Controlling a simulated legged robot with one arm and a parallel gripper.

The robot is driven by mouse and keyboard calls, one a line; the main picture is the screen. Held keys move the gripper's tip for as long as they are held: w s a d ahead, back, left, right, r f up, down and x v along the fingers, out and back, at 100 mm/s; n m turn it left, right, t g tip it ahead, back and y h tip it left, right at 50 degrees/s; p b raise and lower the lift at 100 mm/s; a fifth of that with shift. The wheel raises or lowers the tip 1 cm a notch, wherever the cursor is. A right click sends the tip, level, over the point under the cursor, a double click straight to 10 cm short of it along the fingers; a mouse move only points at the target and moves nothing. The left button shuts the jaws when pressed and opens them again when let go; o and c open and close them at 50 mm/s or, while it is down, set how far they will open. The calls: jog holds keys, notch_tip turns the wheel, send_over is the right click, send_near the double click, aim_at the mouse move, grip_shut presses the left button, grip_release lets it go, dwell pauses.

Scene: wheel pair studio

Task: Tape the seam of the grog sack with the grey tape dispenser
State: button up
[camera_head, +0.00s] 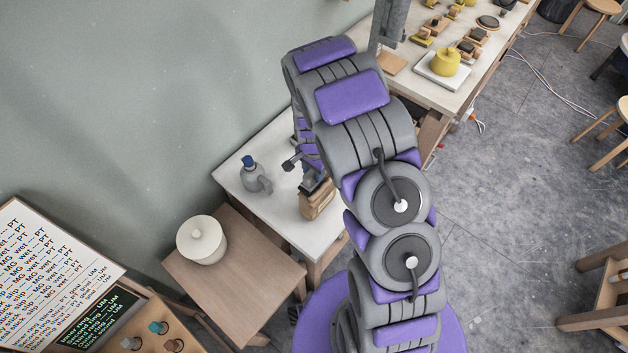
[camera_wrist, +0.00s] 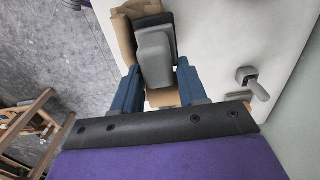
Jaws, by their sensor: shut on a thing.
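My gripper (camera_wrist: 158,80) is shut on the grey tape dispenser (camera_wrist: 155,55), which sits between its two blue fingers in the wrist view. The brown grog sack (camera_head: 319,203) stands on the white table in the head view, partly behind my arm. In the wrist view, brown parts of the sack (camera_wrist: 126,36) show beside and beyond the dispenser. The dispenser is at or just above the sack's top; I cannot tell if they touch. The seam and any tape on it cannot be made out.
A grey bottle with a blue cap (camera_head: 255,175) stands left of the sack on the white table (camera_head: 240,205). A wooden table (camera_head: 235,290) with a white lidded jar (camera_head: 202,240) is nearer left. A long bench (camera_head: 437,95) with several tools stands behind right.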

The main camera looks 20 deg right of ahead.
jog(key=shift+w+d, duration=0.6)
jog(key=shift+d, duration=0.25)
jog(key=shift+w+d, duration=0.6)
jog(key=shift+d, duration=0.2)
jog(key=shift+w+d, duration=0.8)
jog(key=shift+d, duration=0.25)
jog(key=shift+d, duration=0.1)
jog(key=shift+w+d, duration=0.75)
jog(key=shift+d, duration=0.35)
jog(key=shift+r, duration=0.15)
jog(key=shift+r+p, duration=0.35)
jog(key=shift+r, duration=0.6)
